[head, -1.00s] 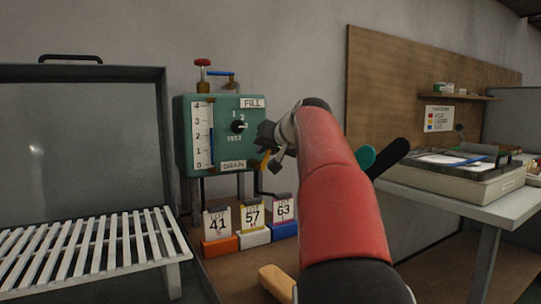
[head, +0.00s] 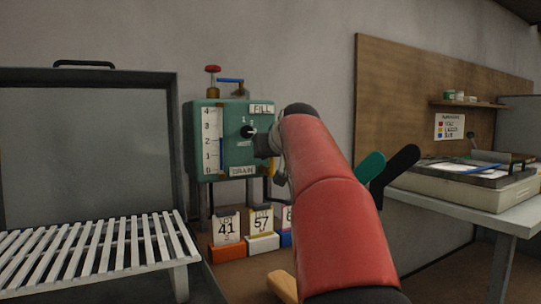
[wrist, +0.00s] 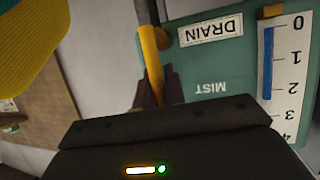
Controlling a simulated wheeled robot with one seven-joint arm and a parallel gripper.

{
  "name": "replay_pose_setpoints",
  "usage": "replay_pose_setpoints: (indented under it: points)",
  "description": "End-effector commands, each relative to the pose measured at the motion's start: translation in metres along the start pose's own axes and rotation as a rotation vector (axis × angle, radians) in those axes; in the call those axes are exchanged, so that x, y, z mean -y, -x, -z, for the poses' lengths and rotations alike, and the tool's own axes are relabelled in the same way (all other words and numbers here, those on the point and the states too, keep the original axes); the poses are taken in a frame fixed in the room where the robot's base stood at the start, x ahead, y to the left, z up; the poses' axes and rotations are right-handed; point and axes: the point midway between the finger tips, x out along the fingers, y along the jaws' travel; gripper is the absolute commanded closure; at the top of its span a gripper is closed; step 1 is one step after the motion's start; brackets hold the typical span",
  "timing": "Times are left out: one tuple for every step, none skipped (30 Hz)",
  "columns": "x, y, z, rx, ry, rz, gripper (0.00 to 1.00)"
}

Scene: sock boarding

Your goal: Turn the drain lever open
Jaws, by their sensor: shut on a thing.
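The drain lever (wrist: 150,60) is a yellow handle beside the DRAIN label (wrist: 210,31) on the green control box (head: 202,147). In the wrist view it runs roughly in line with a grey pipe, and its end sits between the dark fingertips. My gripper (wrist: 160,88) is shut on the lever. In the head view my gripper (head: 265,146) is at the right edge of the box, below the FILL label, and mostly hides the lever. The gauge (head: 212,140) has a blue column reaching about the middle of its scale.
A red knob (head: 213,69) and blue handle (head: 230,80) top the box. Numbered lot cards (head: 228,228) stand below on coloured blocks. A slatted rack (head: 95,250) is left; a table (head: 515,220) with a tray is right. My red arm covers the middle.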

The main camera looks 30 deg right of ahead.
Motion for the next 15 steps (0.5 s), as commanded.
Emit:
replay_pose_setpoints:
  points:
    - [0.0,-0.0009,-0.0017,0.004,0.001,0.0,1.0]
    - [0.0001,-0.0009,-0.0017,0.004,0.001,0.0,1.0]
    - [0.0001,-0.0009,-0.0017,0.004,0.001,0.001,1.0]
    - [0.0001,-0.0009,-0.0017,0.004,0.001,0.001,1.0]
    - [0.0001,-0.0009,-0.0018,0.004,0.001,0.001,1.0]
    - [0.0002,-0.001,-0.0018,0.005,0.001,0.001,1.0]
    - [0.0002,-0.001,-0.0018,0.005,0.001,0.001,0.84]
    - [0.0002,-0.001,-0.0017,0.004,0.001,0.001,0.81]
    - [0.0003,-0.0009,-0.0016,0.004,0.001,0.001,0.75]
    - [0.0003,-0.0008,-0.0015,0.004,0.001,0.001,0.71]
    - [0.0003,-0.0008,-0.0014,0.003,0.0,0.001,0.68]
    - [0.0003,-0.0007,-0.0012,0.003,0.0,0.001,0.67]
    - [0.0003,-0.0007,-0.0012,0.003,0.0,0.001,0.67]
    - [0.0003,-0.0006,-0.0011,0.003,0.0,0.001,0.67]
    - [0.0003,-0.0006,-0.001,0.002,0.0,0.001,0.67]
